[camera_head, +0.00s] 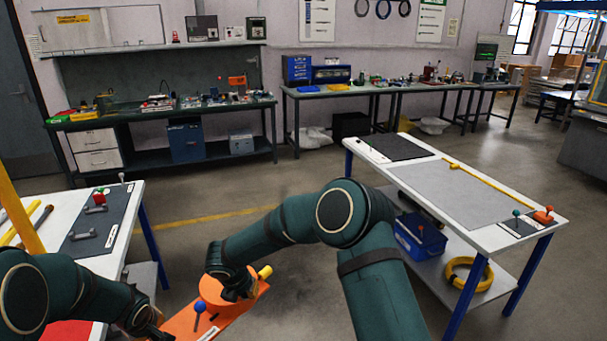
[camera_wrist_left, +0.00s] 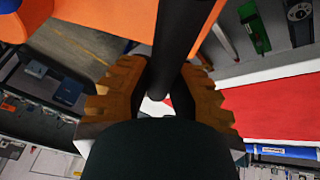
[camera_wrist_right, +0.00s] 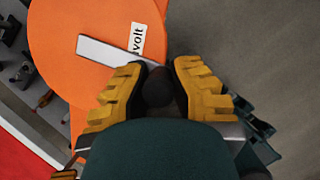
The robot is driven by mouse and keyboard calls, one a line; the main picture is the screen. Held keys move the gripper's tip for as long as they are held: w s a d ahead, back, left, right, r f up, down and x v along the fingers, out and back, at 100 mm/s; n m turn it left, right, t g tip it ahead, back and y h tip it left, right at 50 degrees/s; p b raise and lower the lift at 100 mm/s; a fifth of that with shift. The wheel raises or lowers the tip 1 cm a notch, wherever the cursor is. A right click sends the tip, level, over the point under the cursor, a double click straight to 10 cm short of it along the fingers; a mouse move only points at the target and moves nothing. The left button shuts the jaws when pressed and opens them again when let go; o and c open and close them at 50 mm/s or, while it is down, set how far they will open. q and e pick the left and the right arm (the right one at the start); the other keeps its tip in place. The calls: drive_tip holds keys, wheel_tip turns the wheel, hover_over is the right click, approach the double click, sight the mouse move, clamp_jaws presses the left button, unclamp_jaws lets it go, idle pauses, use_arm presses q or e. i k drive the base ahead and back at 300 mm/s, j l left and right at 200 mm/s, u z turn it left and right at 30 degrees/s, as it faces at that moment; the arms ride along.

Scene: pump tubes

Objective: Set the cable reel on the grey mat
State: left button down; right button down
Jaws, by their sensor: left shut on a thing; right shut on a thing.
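The cable reel appears as an orange body with a round orange disc (camera_head: 212,292), held over the floor between the tables. My right gripper (camera_head: 235,288) is shut on a dark grip at the disc; the right wrist view shows the dark knob between its fingers and a "volt" label on the disc (camera_wrist_right: 75,60). My left gripper (camera_head: 160,332) is at the near left end of the reel; the left wrist view shows it shut on a black bar beside an orange part (camera_wrist_left: 115,14). The large grey mat (camera_head: 455,190) lies bare on the right table.
The right table (camera_head: 500,240) also carries a dark mat (camera_head: 398,147), a yellow strip along the far edge and an orange block (camera_head: 543,215). A blue bin (camera_head: 420,235) and yellow coil (camera_head: 468,275) sit below. The left table (camera_head: 120,205) holds a red block and grey handles.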

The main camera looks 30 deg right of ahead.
sight(444, 187)
drive_tip(key=z, duration=2.4)
drive_tip(key=i+j+z, duration=0.25)
drive_tip(key=i+j, duration=0.45)
drive_tip(key=j, duration=0.15)
drive_tip(key=i+j, duration=0.45)
drive_tip(key=j, duration=0.15)
drive_tip(key=i+j, duration=0.5)
drive_tip(key=j, duration=0.1)
